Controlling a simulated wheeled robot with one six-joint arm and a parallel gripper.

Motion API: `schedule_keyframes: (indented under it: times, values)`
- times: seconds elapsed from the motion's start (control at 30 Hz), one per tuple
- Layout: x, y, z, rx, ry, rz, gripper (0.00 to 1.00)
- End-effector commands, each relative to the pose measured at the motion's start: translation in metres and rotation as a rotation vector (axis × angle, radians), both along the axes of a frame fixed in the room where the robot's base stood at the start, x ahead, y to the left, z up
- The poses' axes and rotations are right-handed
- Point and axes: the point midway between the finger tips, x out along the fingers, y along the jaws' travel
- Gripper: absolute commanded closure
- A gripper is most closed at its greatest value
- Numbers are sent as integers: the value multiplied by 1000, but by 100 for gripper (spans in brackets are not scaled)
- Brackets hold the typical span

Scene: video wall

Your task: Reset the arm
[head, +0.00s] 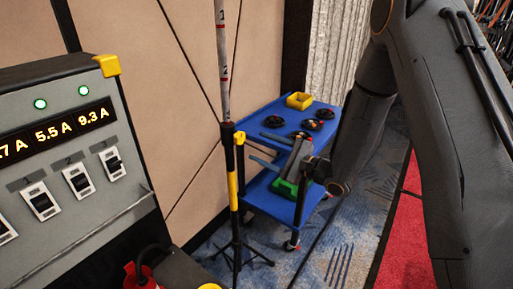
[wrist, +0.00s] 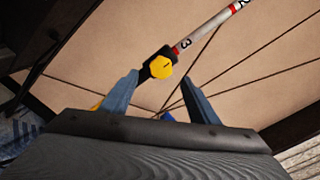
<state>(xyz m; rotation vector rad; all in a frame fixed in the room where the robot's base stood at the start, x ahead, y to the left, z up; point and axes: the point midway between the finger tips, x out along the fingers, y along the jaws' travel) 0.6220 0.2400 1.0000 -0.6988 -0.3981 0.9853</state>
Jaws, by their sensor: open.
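My gripper (head: 258,146) is open in the head view, with its two blue-grey fingers apart and pointing left toward a pole on a stand. My dark grey arm comes down from the upper right to it. In the wrist view the fingers (wrist: 160,82) also stand apart with nothing held between them. The black and yellow clamp (wrist: 160,67) of the pole shows beyond the fingertips. I cannot tell the exact distance between them.
A red-and-white numbered pole (head: 223,80) stands on a black tripod (head: 237,250). Behind my gripper is a blue cart (head: 268,119) with a yellow bin (head: 299,101) and black coils. A switch panel (head: 75,150) with lit readouts fills the left. Beige panels stand behind.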

Motion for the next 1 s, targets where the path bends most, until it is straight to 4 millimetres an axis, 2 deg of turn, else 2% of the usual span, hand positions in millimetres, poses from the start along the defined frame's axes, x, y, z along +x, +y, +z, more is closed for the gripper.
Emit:
schedule_keyframes:
  times: [0.37, 0.47, 0.53, 0.67, 0.77, 0.87, 1.0]
  values:
    - [1, -2, 1, -16, -9, -8, 45]
    - [8, -10, 1, -107, -62, -51, 45]
    - [17, -21, 0, -230, -124, -102, 45]
    - [30, -57, -4, -553, -247, -191, 45]
    - [30, -91, -7, -816, -309, -220, 45]
    - [21, -126, -9, -1068, -344, -204, 45]
    - [-10, -173, -12, -1383, -344, -98, 45]
